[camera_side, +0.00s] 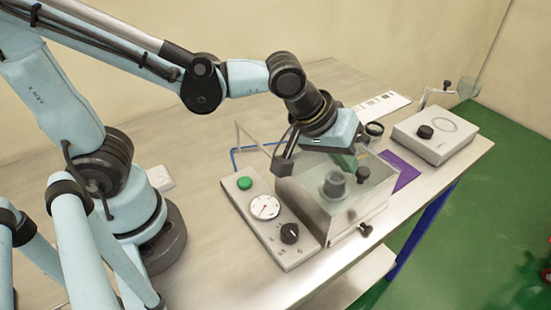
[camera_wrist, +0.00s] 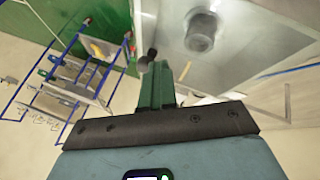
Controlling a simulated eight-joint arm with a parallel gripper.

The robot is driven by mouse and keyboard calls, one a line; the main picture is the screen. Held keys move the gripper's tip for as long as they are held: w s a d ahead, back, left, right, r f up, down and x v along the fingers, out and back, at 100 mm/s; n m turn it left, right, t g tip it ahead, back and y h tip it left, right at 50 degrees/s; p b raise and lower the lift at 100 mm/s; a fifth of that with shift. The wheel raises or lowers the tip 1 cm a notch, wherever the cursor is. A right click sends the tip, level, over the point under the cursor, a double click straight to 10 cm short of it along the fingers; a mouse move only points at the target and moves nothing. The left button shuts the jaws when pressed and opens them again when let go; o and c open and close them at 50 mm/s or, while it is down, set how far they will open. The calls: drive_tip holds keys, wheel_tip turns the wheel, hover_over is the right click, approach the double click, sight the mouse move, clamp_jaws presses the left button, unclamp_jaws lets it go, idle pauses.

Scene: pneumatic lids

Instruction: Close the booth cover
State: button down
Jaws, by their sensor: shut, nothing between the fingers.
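The booth (camera_side: 335,205) is a clear-walled box with a metal front, standing on the bench in the side view. A dark grey round part (camera_side: 334,184) shows inside it, and also in the wrist view (camera_wrist: 202,30). Whether the booth's clear cover is raised or down is hard to make out. My gripper (camera_side: 347,162) is over the back right of the booth, with its green fingers shut and empty. In the wrist view the fingers (camera_wrist: 157,85) are close to a black knob (camera_wrist: 148,58) at the booth's edge; I cannot tell whether they touch.
A control panel with a green button (camera_side: 244,183), a dial (camera_side: 265,207) and a black knob (camera_side: 289,233) lies left of the booth. A grey device (camera_side: 435,135) stands on the right. A purple mat (camera_side: 404,170) lies between. The bench's front edge is close.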

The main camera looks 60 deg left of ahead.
sight(319, 172)
drive_tip(key=shift+d, duration=0.3)
drive_tip(key=a, duration=0.1)
drive_tip(key=s+a, duration=0.1)
drive_tip(key=a, duration=0.1)
drive_tip(key=s+a+r, duration=0.1)
drive_tip(key=shift+a, duration=0.15)
drive_tip(key=v, duration=0.9)
drive_tip(key=w+a+f+m+t+y, duration=0.1)
drive_tip(key=a+f+m+y, duration=0.1)
drive_tip(key=a+f+m, duration=0.2)
drive_tip(key=a+f, duration=0.3)
drive_tip(key=a, duration=0.2)
drive_tip(key=shift+w+a+y, duration=0.25)
drive_tip(key=shift+a+y, duration=0.05)
